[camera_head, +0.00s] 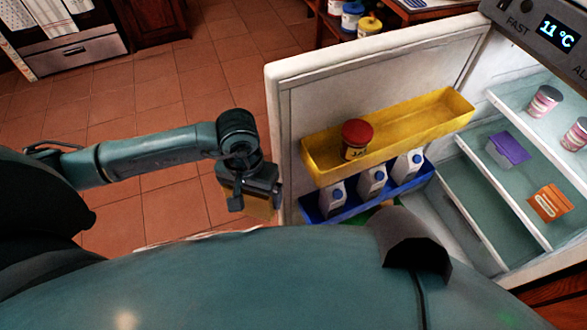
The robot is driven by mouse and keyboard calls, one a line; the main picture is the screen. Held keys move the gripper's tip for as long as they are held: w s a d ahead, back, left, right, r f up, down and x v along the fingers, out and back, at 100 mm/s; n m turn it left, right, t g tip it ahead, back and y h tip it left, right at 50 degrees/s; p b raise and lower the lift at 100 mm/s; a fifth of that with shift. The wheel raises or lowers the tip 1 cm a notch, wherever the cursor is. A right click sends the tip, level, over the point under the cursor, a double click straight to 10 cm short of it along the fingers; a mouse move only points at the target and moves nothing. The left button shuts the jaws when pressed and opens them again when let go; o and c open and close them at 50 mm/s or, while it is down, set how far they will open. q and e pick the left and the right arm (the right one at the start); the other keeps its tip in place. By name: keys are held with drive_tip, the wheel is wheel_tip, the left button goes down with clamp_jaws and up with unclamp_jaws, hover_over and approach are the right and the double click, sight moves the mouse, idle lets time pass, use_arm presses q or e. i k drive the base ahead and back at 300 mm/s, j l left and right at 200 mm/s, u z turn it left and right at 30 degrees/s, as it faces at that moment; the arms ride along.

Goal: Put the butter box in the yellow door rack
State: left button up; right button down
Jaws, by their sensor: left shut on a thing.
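My left gripper (247,192) is shut on a tan box, the butter box (260,207), and points down. The gripper hides most of the box. They are above the tiled floor, just left of the open fridge door's free edge. The yellow door rack (425,122) is the upper rack on the inner side of the door, to the right of the gripper and apart from it. A dark jar with a red lid (356,134) stands in its left part; the rack's middle and right are empty. My right gripper is not in view.
The fridge door (372,68) stands open, its edge close to my left gripper. Fridge shelves hold a purple box (508,148), an orange box (550,203) and pink tubs (544,101). The yellow rack's top is open.

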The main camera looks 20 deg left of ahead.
sight(417, 127)
drive_tip(key=j, duration=0.45)
drive_tip(key=i+j, duration=0.15)
drive_tip(key=j, duration=0.7)
